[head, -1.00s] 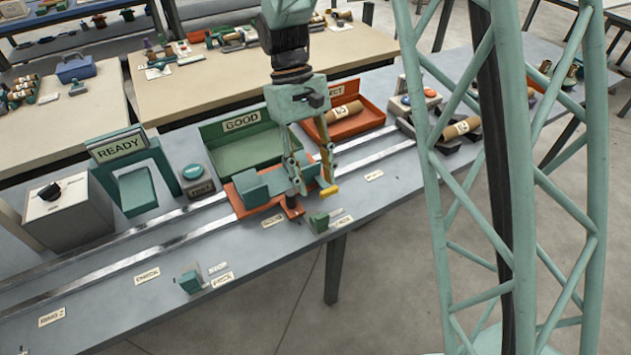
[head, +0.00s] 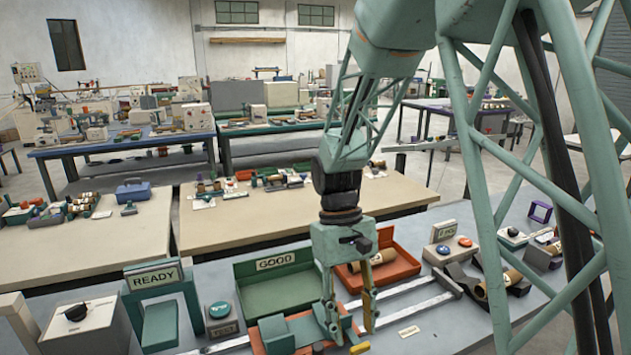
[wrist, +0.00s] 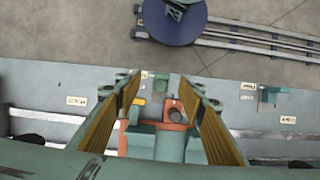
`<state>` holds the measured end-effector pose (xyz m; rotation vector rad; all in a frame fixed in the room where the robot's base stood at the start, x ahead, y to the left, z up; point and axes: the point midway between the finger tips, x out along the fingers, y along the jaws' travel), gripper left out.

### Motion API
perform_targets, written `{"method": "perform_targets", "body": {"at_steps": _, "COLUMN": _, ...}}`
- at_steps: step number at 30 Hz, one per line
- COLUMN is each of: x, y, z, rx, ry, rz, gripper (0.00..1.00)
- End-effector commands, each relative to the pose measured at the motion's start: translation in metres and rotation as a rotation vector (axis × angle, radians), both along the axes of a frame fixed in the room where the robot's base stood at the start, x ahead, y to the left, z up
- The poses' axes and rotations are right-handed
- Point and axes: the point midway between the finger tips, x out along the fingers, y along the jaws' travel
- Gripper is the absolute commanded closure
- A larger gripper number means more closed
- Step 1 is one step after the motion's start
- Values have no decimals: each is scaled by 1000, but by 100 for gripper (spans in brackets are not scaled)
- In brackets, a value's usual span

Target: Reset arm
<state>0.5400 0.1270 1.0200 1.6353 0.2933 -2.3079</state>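My gripper (head: 354,322) hangs fingers-down over the front of the bench in the head view. Its two fingers are apart, and nothing is seen held between them. In the wrist view my gripper (wrist: 165,105) also shows open, with yellow-brown pads facing each other. An orange carriage with a green block (head: 277,332) sits on the rails just below and left of the fingers. Its orange and green parts (wrist: 170,145) show between the fingers in the wrist view. I cannot tell whether the fingers touch it.
The green GOOD tray (head: 255,292) looks empty. The orange tray (head: 400,264) behind my gripper holds a brown tube (head: 370,262). Another tube (head: 497,285) lies in a dark cradle at right. A green READY stand (head: 185,291) and grey knob box (head: 90,325) stand at left.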

Motion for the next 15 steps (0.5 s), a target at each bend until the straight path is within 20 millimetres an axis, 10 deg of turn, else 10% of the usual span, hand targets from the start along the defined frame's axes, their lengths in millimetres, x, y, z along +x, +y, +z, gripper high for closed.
{"method": "perform_targets", "body": {"at_steps": 15, "x": -28, "y": -28, "z": 69, "rx": 29, "ry": -110, "rz": -59, "gripper": 64}}
